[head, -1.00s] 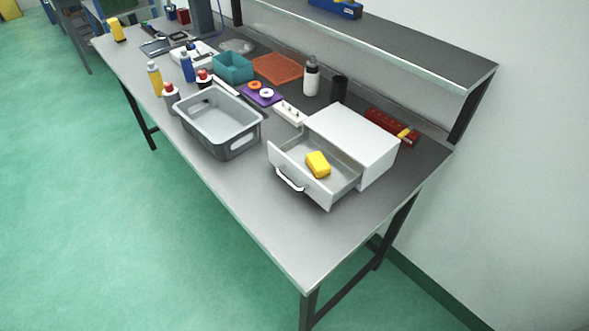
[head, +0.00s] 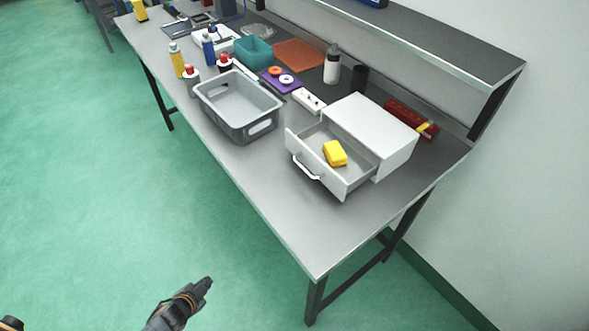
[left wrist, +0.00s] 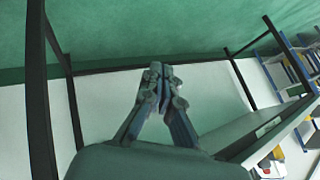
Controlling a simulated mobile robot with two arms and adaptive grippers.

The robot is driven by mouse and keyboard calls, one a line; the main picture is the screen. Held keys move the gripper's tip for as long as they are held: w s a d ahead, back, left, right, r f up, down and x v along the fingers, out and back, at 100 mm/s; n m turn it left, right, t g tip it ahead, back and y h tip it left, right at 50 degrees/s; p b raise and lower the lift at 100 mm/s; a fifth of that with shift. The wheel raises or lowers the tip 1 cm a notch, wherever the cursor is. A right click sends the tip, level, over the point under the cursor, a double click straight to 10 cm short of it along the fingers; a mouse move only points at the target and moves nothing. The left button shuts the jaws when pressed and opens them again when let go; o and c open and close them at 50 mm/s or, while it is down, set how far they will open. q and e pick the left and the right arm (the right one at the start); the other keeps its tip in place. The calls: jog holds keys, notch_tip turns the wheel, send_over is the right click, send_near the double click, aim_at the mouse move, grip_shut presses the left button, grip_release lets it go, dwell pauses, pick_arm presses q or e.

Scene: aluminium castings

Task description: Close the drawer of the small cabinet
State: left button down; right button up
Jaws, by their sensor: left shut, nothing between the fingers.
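The small white cabinet (head: 372,132) stands near the right end of the grey workbench in the head view. Its drawer (head: 306,148) is pulled well out toward the front edge, with a curved handle (head: 307,171) on its front. A yellow block (head: 335,153) lies inside the drawer. My left gripper (head: 208,282) is low in front of the bench, over the green floor, well apart from the drawer. It is shut and empty; its fingertips also meet in the left wrist view (left wrist: 158,72). A small part at the bottom left corner of the head view may be my right arm; its jaws do not show.
A grey bin (head: 240,125) stands left of the drawer on the bench (head: 262,178). Bottles, a teal box (head: 253,52) and a white power strip (head: 309,101) lie farther back. A red item (head: 408,117) lies behind the cabinet. A shelf (head: 440,45) overhangs the back.

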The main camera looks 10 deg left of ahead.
aim_at(302, 169)
pick_arm(q)
jog(key=w+d+r+m+t+h, duration=0.2)
jog(key=w+r+m, duration=0.1)
jog(key=w+r, duration=0.4)
jog(key=w+d+r+m+t+h, duration=0.1)
jog(key=w+r+m+t, duration=0.2)
jog(key=r, duration=0.7)
jog(key=d+r+m+g+h+p, duration=0.1)
jog(key=d+r+m+h, duration=0.3)
jog(key=d+r+m, duration=0.45)
jog(key=d+r+m+g+h+p, duration=0.1)
jog(key=d+r+m+h, duration=0.3)
jog(key=r, duration=0.8)
jog(key=shift+n, duration=0.45)
jog(key=p+x, duration=0.3)
jog(key=x, duration=1)
jog(key=shift+a, duration=0.1)
jog(key=shift+w+d+f, duration=0.2)
jog(key=shift+w+d, duration=0.15)
